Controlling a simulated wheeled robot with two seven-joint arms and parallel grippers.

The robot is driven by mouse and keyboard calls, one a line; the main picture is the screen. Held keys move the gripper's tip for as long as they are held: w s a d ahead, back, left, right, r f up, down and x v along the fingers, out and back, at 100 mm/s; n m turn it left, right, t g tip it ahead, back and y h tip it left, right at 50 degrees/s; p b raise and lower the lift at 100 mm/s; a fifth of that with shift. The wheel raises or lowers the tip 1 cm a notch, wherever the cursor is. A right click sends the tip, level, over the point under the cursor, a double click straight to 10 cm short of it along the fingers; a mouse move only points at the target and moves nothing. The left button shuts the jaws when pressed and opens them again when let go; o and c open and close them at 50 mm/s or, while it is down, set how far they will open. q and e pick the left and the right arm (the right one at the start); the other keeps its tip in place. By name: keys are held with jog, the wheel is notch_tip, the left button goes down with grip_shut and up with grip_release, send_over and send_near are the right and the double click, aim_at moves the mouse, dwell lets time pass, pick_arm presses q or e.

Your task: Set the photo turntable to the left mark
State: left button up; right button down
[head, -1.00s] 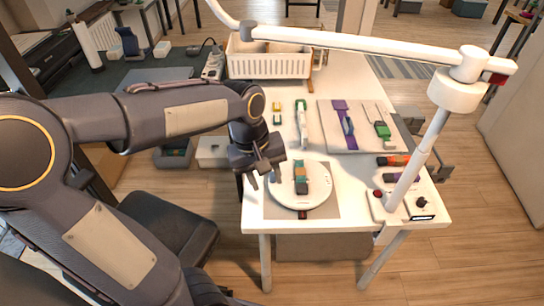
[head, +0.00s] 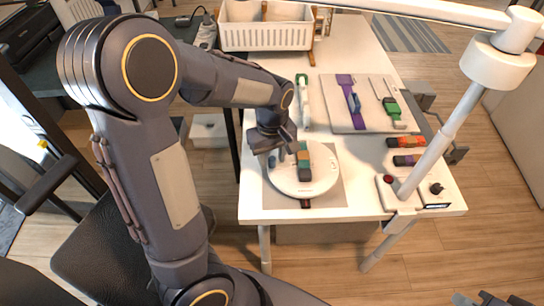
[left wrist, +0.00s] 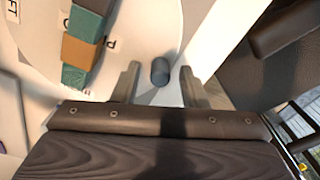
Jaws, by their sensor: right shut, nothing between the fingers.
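The photo turntable (head: 322,178) is a round white disc on a grey mat, near the table's front edge. A block with teal, orange and brown bands (head: 304,160) stands on it; its bands show in the left wrist view (left wrist: 80,50). A short dark grey peg (left wrist: 160,71) stands at the disc's edge. My left gripper (left wrist: 158,88) is open, with the peg between and just beyond its fingertips, apparently not gripped. In the head view my left gripper (head: 275,157) is over the disc's left edge. My right gripper (head: 490,299) is shut and empty, partly cut off at the bottom right.
A white lamp arm (head: 445,135) rises from a control box (head: 425,200) on the right. Two coloured pieces lie on the right. A dark red marker (head: 306,203) is at the disc's front.

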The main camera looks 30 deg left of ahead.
pick_arm(q)
jog(key=shift+f, duration=0.1)
grip_shut()
